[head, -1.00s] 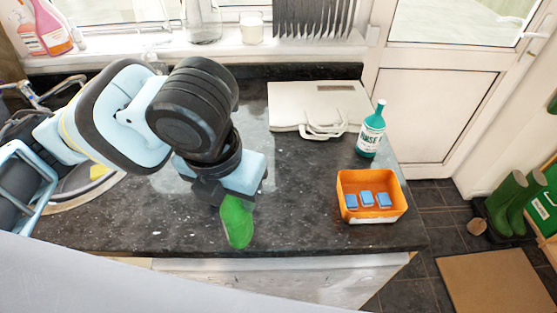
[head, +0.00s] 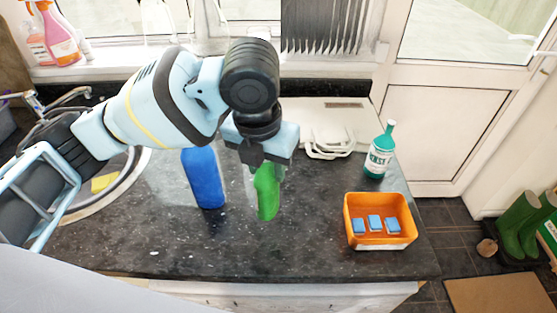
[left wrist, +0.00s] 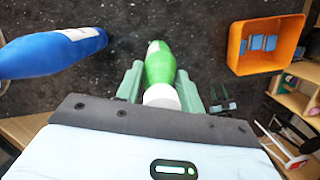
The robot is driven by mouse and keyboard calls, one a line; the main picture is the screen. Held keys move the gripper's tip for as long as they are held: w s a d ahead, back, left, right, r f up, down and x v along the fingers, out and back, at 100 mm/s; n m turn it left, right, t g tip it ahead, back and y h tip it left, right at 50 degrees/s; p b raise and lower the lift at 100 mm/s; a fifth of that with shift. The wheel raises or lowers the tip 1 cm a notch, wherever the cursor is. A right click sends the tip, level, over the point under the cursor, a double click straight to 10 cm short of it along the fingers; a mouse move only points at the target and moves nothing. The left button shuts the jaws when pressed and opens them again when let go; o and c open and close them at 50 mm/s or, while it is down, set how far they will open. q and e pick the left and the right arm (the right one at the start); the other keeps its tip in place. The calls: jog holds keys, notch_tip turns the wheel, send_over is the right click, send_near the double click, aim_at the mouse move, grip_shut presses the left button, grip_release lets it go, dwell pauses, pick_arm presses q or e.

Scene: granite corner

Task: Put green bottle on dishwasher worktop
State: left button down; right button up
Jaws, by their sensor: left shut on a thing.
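The green bottle (head: 267,195) is held in my left gripper (head: 263,162), below the wrist and over the dark speckled worktop (head: 300,235). In the left wrist view the green bottle (left wrist: 159,66) lies between the two fingers of my left gripper (left wrist: 160,88), its white end toward the palm. The fingers are closed on it. I cannot tell whether its lower end touches the worktop. My right gripper is not in view.
A blue bottle (head: 205,180) stands left of the green one. To the right are an orange box (head: 378,240) holding blue blocks and a teal rinse bottle (head: 379,155). A white flat case (head: 325,115) lies behind. The front middle is clear.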

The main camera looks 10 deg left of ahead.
pick_arm(q)
jog(key=shift+w+d+f, duration=0.1)
jog(key=shift+w+d, duration=0.15)
jog(key=shift+w, duration=0.9)
jog(key=shift+w+d, duration=0.2)
jog(key=shift+w, duration=1.05)
jog(key=shift+w+f, duration=0.15)
jog(key=shift+f, duration=0.75)
jog(key=shift+w+f, duration=0.15)
jog(key=shift+f, duration=0.9)
jog(key=c, duration=0.9)
grip_release()
notch_tip(320, 180, up, 12)
jog(key=s, duration=0.1)
jog(key=shift+s, duration=0.4)
